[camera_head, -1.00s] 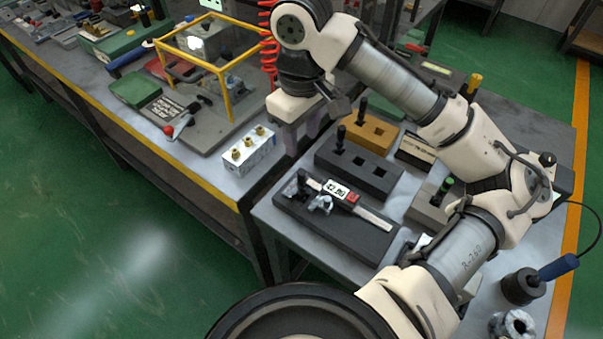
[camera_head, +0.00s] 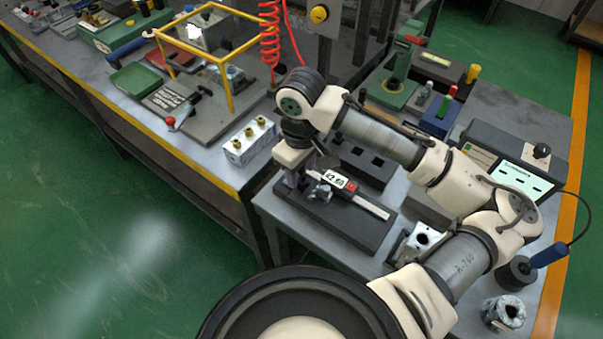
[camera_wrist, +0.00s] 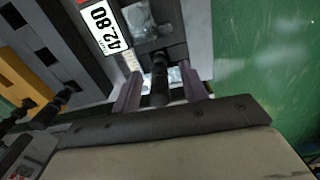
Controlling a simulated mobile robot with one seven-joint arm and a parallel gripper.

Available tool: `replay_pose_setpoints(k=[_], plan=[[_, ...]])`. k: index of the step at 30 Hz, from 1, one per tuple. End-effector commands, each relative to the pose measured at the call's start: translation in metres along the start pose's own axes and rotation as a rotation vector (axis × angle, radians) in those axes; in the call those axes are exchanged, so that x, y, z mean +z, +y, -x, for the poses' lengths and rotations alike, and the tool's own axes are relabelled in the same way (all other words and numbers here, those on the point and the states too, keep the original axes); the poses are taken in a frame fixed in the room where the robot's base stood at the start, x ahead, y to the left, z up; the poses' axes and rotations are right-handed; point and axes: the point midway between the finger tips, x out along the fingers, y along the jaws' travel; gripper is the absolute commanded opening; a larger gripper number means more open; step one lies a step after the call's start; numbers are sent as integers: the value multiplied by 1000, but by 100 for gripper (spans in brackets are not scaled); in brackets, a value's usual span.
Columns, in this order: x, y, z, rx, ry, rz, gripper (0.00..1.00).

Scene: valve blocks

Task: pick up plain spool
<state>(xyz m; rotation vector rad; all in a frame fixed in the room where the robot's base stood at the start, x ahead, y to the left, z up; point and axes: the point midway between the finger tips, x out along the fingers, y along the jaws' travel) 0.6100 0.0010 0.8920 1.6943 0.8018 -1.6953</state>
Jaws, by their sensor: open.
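A plain black spool (camera_wrist: 160,78) stands at the end of the dark gauge block (camera_head: 345,228), beside the digital caliper (camera_head: 342,190). In the wrist view it lies between the two purple-grey fingers of my gripper (camera_wrist: 160,90), with a finger on each side. My gripper (camera_head: 304,174) also shows in the head view, low over the left end of that block, and it hides most of the spool there. The fingers are open, and I cannot tell if either touches the spool. The caliper also shows in the wrist view (camera_wrist: 108,28), close to the left finger.
A white block with brass fittings (camera_head: 250,142) stands on the adjoining bench. A dark block with square holes (camera_head: 362,165) lies behind the caliper. Other dark spools (camera_wrist: 62,97) stand at left in the wrist view. A blue-handled tool (camera_head: 553,250) stands at the right edge.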

Motion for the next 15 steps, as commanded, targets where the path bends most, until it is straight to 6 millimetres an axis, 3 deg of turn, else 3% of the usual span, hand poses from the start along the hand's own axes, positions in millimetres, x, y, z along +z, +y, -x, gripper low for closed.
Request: replay_pose_setpoints(k=[6,15], plan=[[0,0,-1,0,0,0,43],[0,0,-1,0,0,0,4]])
